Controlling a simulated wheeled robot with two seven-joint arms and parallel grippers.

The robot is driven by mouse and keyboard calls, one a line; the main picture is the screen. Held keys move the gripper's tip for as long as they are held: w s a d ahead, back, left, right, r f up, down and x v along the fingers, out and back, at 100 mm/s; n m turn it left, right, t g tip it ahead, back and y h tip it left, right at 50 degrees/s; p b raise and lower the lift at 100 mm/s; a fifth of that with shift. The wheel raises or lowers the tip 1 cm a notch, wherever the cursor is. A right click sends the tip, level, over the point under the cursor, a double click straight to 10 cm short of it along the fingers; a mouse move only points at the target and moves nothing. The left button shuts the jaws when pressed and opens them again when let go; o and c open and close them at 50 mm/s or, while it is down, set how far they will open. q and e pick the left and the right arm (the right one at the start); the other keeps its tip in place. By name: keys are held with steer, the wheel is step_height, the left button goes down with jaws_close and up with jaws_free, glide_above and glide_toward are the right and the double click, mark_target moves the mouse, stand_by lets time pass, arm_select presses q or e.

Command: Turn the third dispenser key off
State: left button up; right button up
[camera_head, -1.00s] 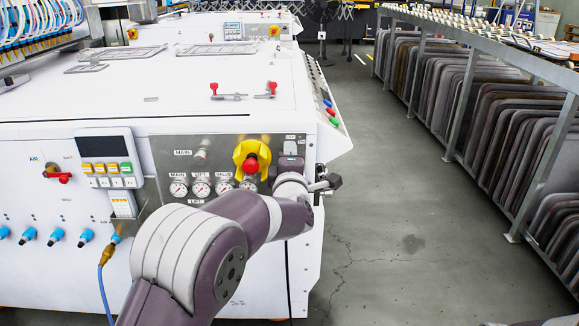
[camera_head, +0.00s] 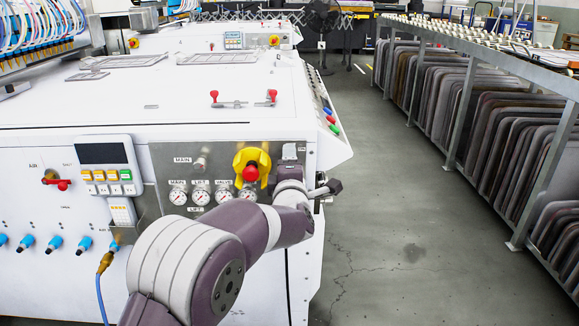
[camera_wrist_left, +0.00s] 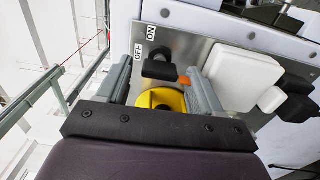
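A black key knob (camera_wrist_left: 158,68) sits on a metal plate in the left wrist view, beside an OFF label (camera_wrist_left: 138,52) and an ON label (camera_wrist_left: 152,33). My left gripper (camera_wrist_left: 162,75) is open, with one grey finger on each side of the knob. I cannot tell whether the fingers touch it. A yellow emergency-stop collar (camera_wrist_left: 161,101) with an orange-red part shows below the knob, between the fingers. My right gripper is not in view.
The yellow collar and red button (camera_head: 250,173) are close left of my gripper, above gauges (camera_head: 200,197). A white block (camera_wrist_left: 240,78) is right of my fingers. The floor (camera_head: 400,260) right of the machine is clear, up to a rack of grey panels (camera_head: 500,130).

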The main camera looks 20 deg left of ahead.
arm_select(q)
steer(key=shift+s, duration=0.1)
steer(key=p+v, duration=0.3)
steer(key=v, duration=0.9)
steer(key=shift+s, duration=0.3)
steer(key=shift+d, duration=0.1)
